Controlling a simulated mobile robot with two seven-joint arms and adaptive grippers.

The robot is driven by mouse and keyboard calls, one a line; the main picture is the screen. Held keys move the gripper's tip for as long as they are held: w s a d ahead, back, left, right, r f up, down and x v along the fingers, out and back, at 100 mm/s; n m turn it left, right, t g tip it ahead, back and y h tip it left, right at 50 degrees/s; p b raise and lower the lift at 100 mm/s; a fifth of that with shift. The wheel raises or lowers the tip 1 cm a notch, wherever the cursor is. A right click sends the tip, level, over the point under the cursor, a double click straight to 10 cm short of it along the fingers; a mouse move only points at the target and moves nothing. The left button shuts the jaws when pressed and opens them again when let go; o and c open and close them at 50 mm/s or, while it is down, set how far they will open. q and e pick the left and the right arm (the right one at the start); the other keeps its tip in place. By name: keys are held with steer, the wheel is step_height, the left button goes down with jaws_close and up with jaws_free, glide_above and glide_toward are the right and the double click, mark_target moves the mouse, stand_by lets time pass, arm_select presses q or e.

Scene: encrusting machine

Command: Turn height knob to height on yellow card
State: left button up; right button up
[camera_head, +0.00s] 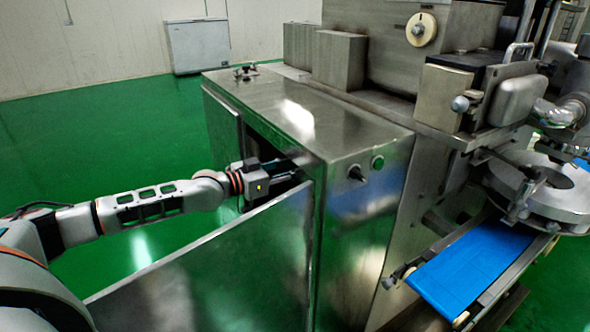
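My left gripper (284,170) reaches from the left into the dark opening of the steel cabinet (360,240), above the edge of its open door (230,270). Its fingertips are partly hidden, so I cannot tell if they are open or shut, or touching anything. I cannot tell which control is the height knob. A round cream dial (421,30) is on the upright housing at the top. I see no yellow card. My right gripper is not in view.
The open door stands below and in front of my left forearm. A blue conveyor belt (470,262) and a round steel turntable (545,195) are at the right. Small knobs (245,72) sit on the cabinet top. A white chest (198,45) stands by the far wall; green floor is clear at left.

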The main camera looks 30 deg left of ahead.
arm_select(q)
steer(key=shift+n, duration=0.4)
steer(key=o, duration=1.1)
steer(key=v, duration=1.2)
stand_by(0.4)
